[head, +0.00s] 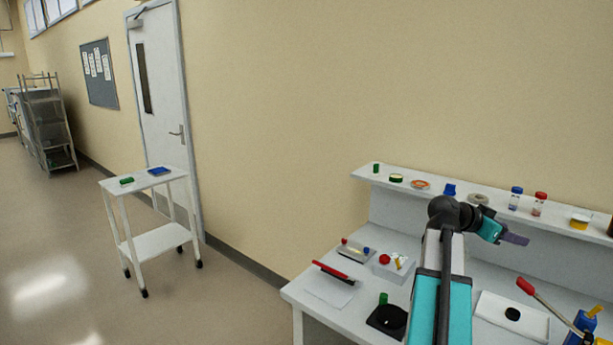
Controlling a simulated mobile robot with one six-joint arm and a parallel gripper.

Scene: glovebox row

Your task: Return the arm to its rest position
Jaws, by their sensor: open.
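My arm (445,290) rises from the bottom of the head view, in front of the white workbench (310,302). It bends at a dark joint near the bench's raised shelf. My gripper (514,239) points to the right, in front of the back panel below the shelf. It is open, and I see nothing between its fingers. The arm hides part of the bench top.
The raised shelf (470,199) holds jars, vials and small items. A white cart (150,240) stands left, by a door (160,95). Floor between is clear.

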